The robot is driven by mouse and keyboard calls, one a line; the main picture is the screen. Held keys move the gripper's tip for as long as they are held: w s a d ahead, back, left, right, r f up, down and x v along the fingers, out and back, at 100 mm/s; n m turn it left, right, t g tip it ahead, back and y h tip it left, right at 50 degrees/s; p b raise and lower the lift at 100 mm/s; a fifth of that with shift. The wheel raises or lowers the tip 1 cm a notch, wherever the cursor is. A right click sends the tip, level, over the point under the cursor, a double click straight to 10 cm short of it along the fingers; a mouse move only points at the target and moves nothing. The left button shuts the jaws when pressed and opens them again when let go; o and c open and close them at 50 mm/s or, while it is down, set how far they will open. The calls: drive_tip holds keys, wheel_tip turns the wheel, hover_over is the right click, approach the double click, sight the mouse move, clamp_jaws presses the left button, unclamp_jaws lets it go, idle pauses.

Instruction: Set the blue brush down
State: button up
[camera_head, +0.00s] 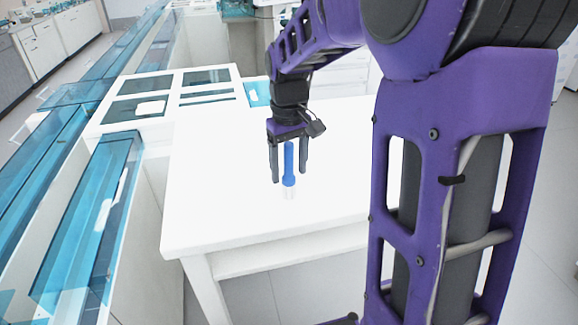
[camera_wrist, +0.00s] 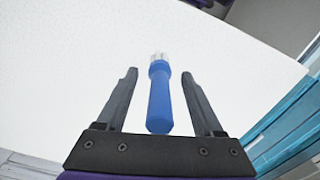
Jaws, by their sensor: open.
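The blue brush (camera_head: 289,165) has a blue handle and pale, clear-looking bristles. In the head view it appears upright with its bristles downward at the white table (camera_head: 215,200). My gripper (camera_head: 289,180) is open, with one dark finger on each side of the brush. In the wrist view the brush (camera_wrist: 160,95) lies between the fingertips of my gripper (camera_wrist: 160,75), with a gap on both sides. Neither finger appears to touch it. I cannot tell for sure whether the bristles bear on the tabletop.
The white tabletop around the brush is clear. A bench with blue glass panels (camera_head: 90,215) runs along the left of the table. A framed panel section (camera_head: 165,95) adjoins the table's far left. White drawers (camera_head: 345,75) stand behind.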

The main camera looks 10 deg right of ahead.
wheel_tip(320, 180, up, 12)
drive_tip(key=shift+r+p, duration=0.15)
drive_tip(key=shift+p, duration=0.8)
